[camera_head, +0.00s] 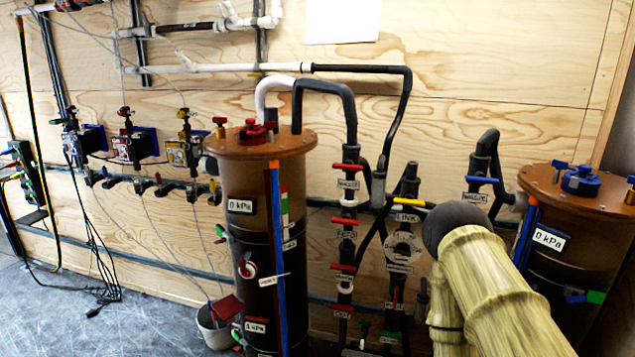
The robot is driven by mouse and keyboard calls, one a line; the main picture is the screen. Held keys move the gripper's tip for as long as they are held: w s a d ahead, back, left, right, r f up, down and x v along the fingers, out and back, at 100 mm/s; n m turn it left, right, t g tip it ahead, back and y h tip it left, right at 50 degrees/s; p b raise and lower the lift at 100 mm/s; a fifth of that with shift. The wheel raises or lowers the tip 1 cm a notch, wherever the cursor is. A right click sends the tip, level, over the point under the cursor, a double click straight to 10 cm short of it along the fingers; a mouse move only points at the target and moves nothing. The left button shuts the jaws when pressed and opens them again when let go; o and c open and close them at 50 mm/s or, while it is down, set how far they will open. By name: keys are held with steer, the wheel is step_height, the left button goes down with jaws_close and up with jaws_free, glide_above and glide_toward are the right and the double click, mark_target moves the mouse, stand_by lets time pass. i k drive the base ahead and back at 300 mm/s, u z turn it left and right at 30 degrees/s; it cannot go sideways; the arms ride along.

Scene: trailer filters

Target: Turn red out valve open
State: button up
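The filter with the red cap is a tall brown and black cylinder (258,190) left of centre. Several red valve handles are stacked on the dark pipe column right of it: a top handle (345,167), a second handle (344,222), a third handle (343,267) and a bottom handle (341,307). The top three lie roughly crosswise to the vertical pipe. Their small white labels are too blurred to tell surely which is the out valve. Thick yellow, bamboo-patterned segments of my arm fill the lower right. My gripper's fingers do not show.
A second cylinder with a blue cap (580,181) stands at the right. A valve with a yellow handle (413,204) and one with a blue handle (482,181) lie between the cylinders. A grey bucket (213,335) stands at the left cylinder's base. Floor at lower left is mostly clear.

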mark_target(343, 307)
steer(key=u, duration=2.45)
steer(key=i, duration=0.6)
steer(key=z, duration=2.45)
